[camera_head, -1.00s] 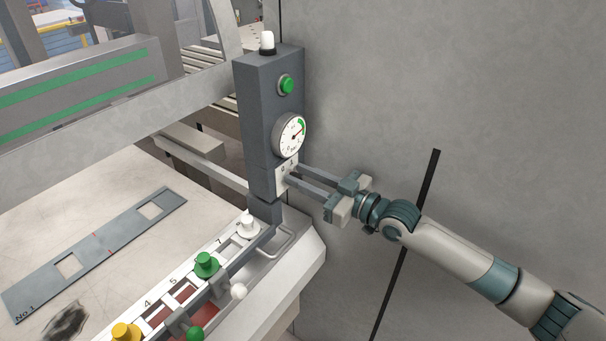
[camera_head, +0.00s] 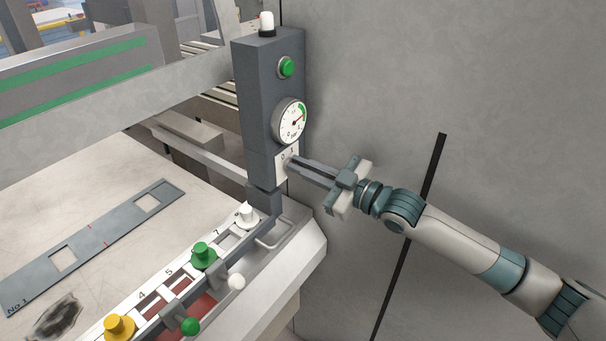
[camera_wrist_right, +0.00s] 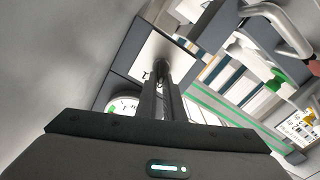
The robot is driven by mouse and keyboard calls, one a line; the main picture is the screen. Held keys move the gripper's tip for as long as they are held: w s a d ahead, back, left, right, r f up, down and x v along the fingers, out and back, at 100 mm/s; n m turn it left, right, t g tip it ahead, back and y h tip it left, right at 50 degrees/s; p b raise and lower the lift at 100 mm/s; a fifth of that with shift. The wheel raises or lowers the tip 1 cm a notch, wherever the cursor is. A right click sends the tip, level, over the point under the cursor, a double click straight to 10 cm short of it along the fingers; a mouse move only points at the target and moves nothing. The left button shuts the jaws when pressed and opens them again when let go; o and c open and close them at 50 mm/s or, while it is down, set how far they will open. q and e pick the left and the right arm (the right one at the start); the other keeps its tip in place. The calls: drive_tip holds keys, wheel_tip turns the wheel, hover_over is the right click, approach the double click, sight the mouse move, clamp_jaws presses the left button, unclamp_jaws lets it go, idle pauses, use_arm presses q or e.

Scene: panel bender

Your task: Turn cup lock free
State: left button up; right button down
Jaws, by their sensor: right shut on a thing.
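A white plate (camera_head: 281,168) marked 0 and 1 sits low on the dark control column (camera_head: 255,110), under a round gauge (camera_head: 290,121). The turn switch on this plate is mostly hidden by my fingertips. My right gripper (camera_head: 295,162) comes in from the right, its fingers close together and shut on the switch. In the right wrist view the fingertips (camera_wrist_right: 167,78) meet a small dark knob (camera_wrist_right: 183,69) in front of the white plate (camera_wrist_right: 158,52). I cannot tell which mark the knob points to. My left gripper is not in view.
A green button (camera_head: 286,68) and a white lamp (camera_head: 266,24) are higher on the column. Below is a numbered rail with white (camera_head: 247,215), green (camera_head: 203,255) and yellow (camera_head: 119,326) knobs. A slotted metal strip (camera_head: 95,243) lies left. A grey wall stands behind my arm.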

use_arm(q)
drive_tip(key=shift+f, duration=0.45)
use_arm(e)
drive_tip(key=shift+f+n, duration=0.1)
drive_tip(key=shift+n, duration=0.6)
drive_tip(key=c, duration=1.9)
unclamp_jaws()
drive_tip(key=shift+o, duration=0.2)
drive_tip(key=shift+s, duration=0.1)
